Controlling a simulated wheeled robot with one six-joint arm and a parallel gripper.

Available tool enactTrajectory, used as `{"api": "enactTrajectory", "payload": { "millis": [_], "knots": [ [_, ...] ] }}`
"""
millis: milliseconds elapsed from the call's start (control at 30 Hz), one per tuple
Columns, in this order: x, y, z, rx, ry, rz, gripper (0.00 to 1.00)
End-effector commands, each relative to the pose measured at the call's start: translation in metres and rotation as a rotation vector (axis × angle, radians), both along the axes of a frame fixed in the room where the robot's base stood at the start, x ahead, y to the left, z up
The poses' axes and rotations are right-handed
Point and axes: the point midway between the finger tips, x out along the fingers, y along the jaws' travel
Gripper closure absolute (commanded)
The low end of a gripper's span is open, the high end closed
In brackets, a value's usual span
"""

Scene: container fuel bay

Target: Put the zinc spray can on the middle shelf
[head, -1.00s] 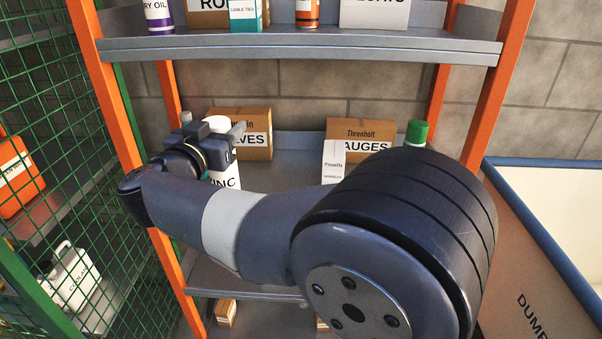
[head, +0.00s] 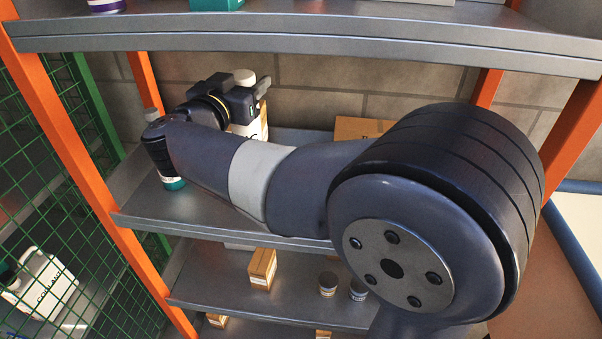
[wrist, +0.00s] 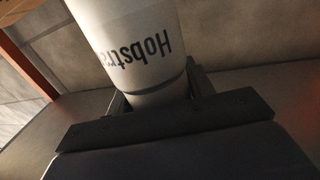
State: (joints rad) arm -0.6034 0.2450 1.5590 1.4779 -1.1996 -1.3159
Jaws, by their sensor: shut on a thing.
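The zinc spray can (head: 264,123) is white with a pale cap, and dark lettering shows on its side. It also shows in the wrist view (wrist: 135,45), where its label reads "Hobstr..." upside down. My gripper (head: 247,100) is shut on the can. The can is upright, or nearly so, inside the rack above the shelf (head: 190,207) below the top board. My arm hides its base, so I cannot tell whether it touches that shelf.
A bottle with a teal base (head: 172,183) stands on the same shelf at the left, partly behind my arm. A cardboard box (head: 360,128) is behind my arm. The top board (head: 300,40) overhangs. A lower shelf (head: 215,288) holds a small box (head: 262,268) and tins (head: 328,283).

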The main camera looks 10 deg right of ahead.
Motion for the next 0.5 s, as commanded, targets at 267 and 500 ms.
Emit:
{"api": "enactTrajectory", "payload": {
  "millis": [267, 500],
  "knots": [
    [0.000, 0.000, -0.039, -0.003, 0.001, 0.000, 1.00],
    [0.000, 0.000, -0.064, -0.003, 0.002, 0.000, 1.00]
  ]
}}
